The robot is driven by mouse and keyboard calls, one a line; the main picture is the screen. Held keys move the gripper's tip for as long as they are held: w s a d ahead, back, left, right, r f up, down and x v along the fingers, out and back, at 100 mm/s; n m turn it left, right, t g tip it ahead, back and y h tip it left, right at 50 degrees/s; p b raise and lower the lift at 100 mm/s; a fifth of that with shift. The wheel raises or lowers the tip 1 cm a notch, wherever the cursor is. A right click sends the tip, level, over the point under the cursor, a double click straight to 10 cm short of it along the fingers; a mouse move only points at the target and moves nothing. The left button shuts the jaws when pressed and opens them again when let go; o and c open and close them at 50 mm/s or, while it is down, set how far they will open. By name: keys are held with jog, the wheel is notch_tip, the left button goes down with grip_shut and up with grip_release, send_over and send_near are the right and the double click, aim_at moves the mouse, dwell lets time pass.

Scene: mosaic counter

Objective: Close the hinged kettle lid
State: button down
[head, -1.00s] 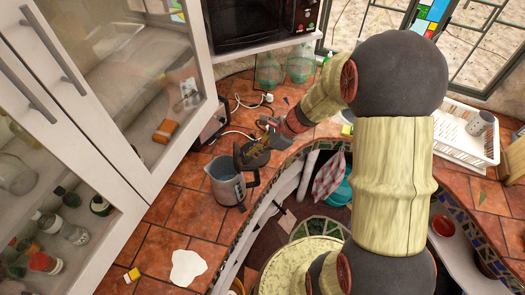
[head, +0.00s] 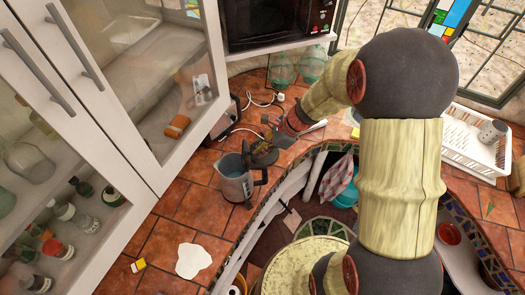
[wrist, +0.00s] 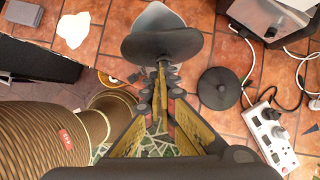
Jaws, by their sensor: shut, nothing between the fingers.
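The kettle (head: 234,186) is grey-blue with a dark handle and stands upright on the tiled counter in the head view. Its dark lid (head: 246,153) stands raised at the rim, so the kettle's mouth is open. In the wrist view the lid (wrist: 160,46) is a dark oval just beyond my fingertips, with part of the pale kettle (wrist: 158,15) behind it. My gripper (head: 264,152) is shut and empty, close beside the lid on the handle side. The wrist view shows the fingers together (wrist: 160,76); whether they touch the lid is unclear.
A black round base (wrist: 218,88) and a white power strip (wrist: 270,137) with cables lie on the counter. A glass-fronted cabinet (head: 150,90) stands close on the left. A microwave (head: 275,22) is at the back. A white patch (head: 193,260) lies on the front tiles.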

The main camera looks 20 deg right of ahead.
jog(key=shift+w+a+r+p, duration=0.2)
jog(key=shift+a+r+p, duration=0.05)
jog(key=shift+a+p, duration=0.3)
jog(key=shift+w+a+r+p, duration=0.15)
jog(key=shift+a+r+p, duration=0.05)
jog(key=shift+a+p, duration=0.35)
jog(key=w+a+f+h+p, duration=0.1)
jog(key=w+a+f+p, duration=0.2)
jog(key=a, duration=0.7)
jog(key=shift+w+f+g+h, duration=0.3)
jog(key=shift+w+f+h, duration=0.1)
jog(key=shift+f, duration=0.3)
jog(key=shift+a+f, duration=0.1)
jog(key=shift+a, duration=0.05)
